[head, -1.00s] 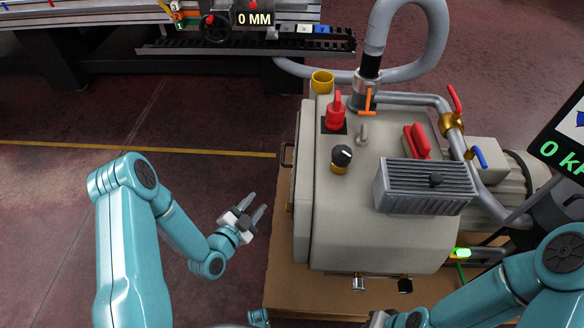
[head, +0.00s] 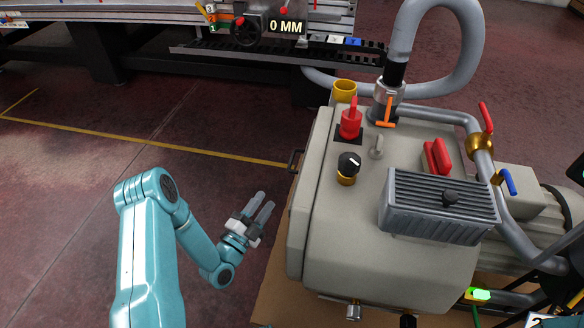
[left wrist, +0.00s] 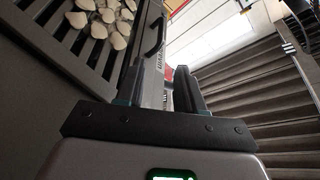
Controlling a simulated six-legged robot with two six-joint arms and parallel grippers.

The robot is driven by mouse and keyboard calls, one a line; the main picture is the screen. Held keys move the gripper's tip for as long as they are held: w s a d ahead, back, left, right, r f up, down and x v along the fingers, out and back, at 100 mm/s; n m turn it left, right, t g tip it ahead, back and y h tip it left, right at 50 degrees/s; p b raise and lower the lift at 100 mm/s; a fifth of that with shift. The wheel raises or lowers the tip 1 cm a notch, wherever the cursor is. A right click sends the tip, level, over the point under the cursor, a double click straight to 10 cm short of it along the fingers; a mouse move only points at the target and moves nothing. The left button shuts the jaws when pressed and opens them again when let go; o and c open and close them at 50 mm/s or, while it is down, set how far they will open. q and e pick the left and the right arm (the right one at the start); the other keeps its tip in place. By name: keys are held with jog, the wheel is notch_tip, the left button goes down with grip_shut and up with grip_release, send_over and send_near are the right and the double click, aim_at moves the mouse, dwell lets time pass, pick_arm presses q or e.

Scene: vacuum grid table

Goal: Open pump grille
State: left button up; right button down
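The grey pump (head: 390,240) stands right of centre in the head view. A dark handle (head: 295,161) sticks out from its left side. In the left wrist view the slatted grille (left wrist: 108,60) is at the upper left, with several pale chip-like pieces (left wrist: 93,28) at its slats. The dark handle (left wrist: 153,36) shows beside the grille's edge, beyond the fingers. My left gripper (head: 262,210) is open and empty, left of the pump and below the handle, apart from both. In the head view the grille's face is turned away. My right gripper is not in view.
The pump stands on a brown base (head: 272,290). Its top carries a red lever switch (head: 351,122), a black knob (head: 349,163) and a finned grey box (head: 440,210). Hoses rise behind. The floor to the left is clear, with a yellow line (head: 190,153).

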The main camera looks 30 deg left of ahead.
aim_at(289, 166)
pick_arm(q)
jog(key=b+x, duration=0.2)
jog(key=x, duration=1.2)
jog(key=shift+w, duration=0.25)
grip_shut()
